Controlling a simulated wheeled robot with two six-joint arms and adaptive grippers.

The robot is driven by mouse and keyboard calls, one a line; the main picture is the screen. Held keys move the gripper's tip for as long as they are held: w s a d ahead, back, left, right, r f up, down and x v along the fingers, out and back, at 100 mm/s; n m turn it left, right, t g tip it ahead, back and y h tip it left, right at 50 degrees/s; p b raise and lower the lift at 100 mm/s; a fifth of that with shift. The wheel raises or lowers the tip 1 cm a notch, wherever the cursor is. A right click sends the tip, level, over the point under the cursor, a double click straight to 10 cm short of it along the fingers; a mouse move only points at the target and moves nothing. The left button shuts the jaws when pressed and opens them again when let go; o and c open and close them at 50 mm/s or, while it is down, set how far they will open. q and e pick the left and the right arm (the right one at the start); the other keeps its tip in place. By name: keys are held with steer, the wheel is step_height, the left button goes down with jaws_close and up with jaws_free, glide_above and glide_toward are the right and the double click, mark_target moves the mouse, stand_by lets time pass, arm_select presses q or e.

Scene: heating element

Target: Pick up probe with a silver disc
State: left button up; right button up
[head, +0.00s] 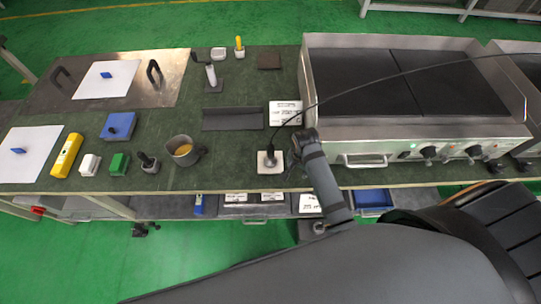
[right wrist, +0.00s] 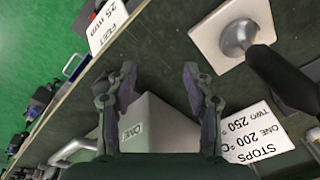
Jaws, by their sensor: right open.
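The probe (head: 270,155) stands on a small white square plate (head: 262,168) near the table's front edge, left of the griddle, with a thin black cable rising from it. In the right wrist view, the silver disc (right wrist: 237,36) rests on the white plate (right wrist: 203,38) at upper right, and the dark handle leans toward the right edge. My right gripper (right wrist: 159,72) is open and empty; the probe is outside its fingers, to their upper right. In the head view my right gripper (head: 304,142) is just right of the probe, its fingertips mostly hidden. My left gripper is not in view.
The steel griddle (head: 320,130) stands close right of my gripper; its corner shows behind the fingers. A printed card (head: 286,113) lies behind the probe. A metal cup (head: 184,152) and a dark tray (head: 232,118) are to the left. Bare green tabletop (head: 225,172) lies between cup and probe.

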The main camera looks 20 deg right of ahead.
mark_target(270, 156)
steer(key=w+a+r+m, duration=0.2)
steer(key=w+m, duration=0.1)
steer(key=m, duration=0.1)
steer(key=w+a+r+m+g, duration=0.1)
steer(key=w+a+r+m, duration=0.1)
steer(key=w+r+m, duration=0.1)
steer(key=w+a+r+m, duration=0.2)
steer(key=w+a+m, duration=0.1)
steer(key=m, duration=0.2)
steer(key=shift+w+r+g+y, duration=0.15)
steer(key=shift+r+g+y, duration=0.15)
steer(key=shift+r, duration=0.1)
steer(key=shift+w+a+r+m, duration=0.1)
steer(key=shift+r+m, duration=0.25)
steer(key=shift+m, duration=0.15)
step_height(270, 156, down, 5)
steer(key=shift+f+b, duration=0.2)
steer(key=shift+b, duration=0.1)
steer(key=f, duration=0.5)
steer(key=shift+s+a+f, duration=0.1)
steer(key=shift+s, duration=0.2)
steer(key=shift+c, duration=0.5)
jaws_close()
